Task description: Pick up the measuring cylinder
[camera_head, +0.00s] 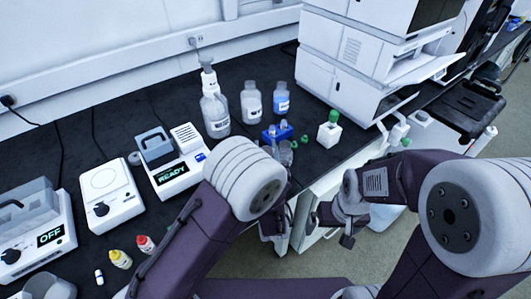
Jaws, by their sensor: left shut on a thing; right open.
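A clear, greyish vessel that looks like the measuring cylinder (286,153) shows just past my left arm's round wrist joint, in front of a blue rack. Its lower part is hidden by my arm. My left gripper (278,163) is at this vessel and shut on it, though the fingers are mostly hidden behind the wrist joint. I cannot tell whether the vessel is clear of the bench. My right gripper (334,229) is open and empty, out in front of the bench edge, to the right of my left arm.
A blue rack (277,133) with small tubes and green caps stands close by. Behind are bottles (215,112), (251,103), (281,99). A green-topped white block (329,131) and a white instrument stack (350,60) are to the right. Several bench devices (110,195) stand left.

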